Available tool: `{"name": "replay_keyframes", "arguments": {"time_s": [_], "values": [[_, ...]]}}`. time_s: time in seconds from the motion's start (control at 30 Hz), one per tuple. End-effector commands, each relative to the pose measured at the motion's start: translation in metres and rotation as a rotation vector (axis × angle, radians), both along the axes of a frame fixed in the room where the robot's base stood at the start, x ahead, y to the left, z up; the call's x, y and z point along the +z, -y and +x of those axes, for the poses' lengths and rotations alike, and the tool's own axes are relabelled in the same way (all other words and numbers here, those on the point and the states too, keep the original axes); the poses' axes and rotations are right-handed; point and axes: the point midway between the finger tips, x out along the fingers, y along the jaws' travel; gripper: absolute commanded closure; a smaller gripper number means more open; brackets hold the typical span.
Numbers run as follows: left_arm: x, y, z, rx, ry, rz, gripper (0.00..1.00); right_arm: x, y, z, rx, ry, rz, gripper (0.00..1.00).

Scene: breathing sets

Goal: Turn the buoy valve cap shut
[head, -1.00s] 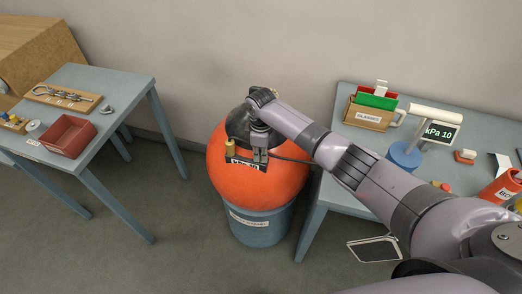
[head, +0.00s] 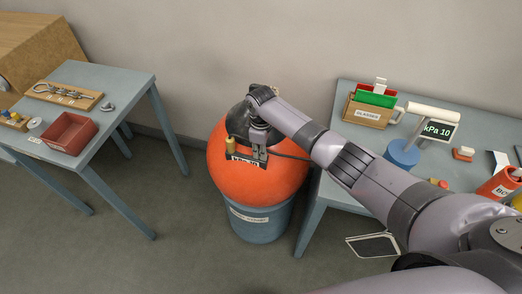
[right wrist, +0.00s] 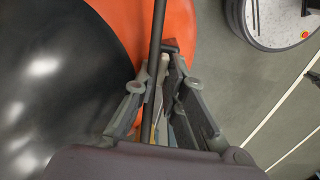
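The orange buoy (head: 250,188) with a black top (head: 237,122) sits on a blue-grey drum. It also shows in the right wrist view (right wrist: 180,22), beside the large black surface (right wrist: 55,75). A small brass-coloured cylinder (head: 230,147) stands upright on it beside a dark label plate; I cannot tell whether this is the valve cap. My right gripper (head: 260,155) is at the plate, just right of the cylinder. In the right wrist view its fingers (right wrist: 163,75) lie close together with a dark hose (right wrist: 156,40) passing by them. What lies between the tips is unclear. My left gripper is not in view.
A right table (head: 345,180) holds a gauge display reading kPa 10 (head: 438,131), a glasses box (head: 368,114) and an orange container (head: 498,184). A left table (head: 120,88) holds a red tray (head: 68,134). Bare floor lies between the left table and the drum.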

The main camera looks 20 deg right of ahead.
Motion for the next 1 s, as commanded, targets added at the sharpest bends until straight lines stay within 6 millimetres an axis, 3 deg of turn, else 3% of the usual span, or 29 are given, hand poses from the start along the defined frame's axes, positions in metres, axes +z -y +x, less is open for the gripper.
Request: {"name": "replay_keyframes", "arguments": {"time_s": [0.2,0.57,1.0], "values": [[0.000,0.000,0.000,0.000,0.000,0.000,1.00,0.000,0.000,0.000,0.001,0.000,0.000,0.72],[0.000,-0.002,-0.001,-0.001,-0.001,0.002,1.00,0.002,0.000,0.000,0.002,0.001,0.001,0.72],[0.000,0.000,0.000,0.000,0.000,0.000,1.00,0.062,0.000,0.000,0.002,0.002,0.001,0.72]]}}
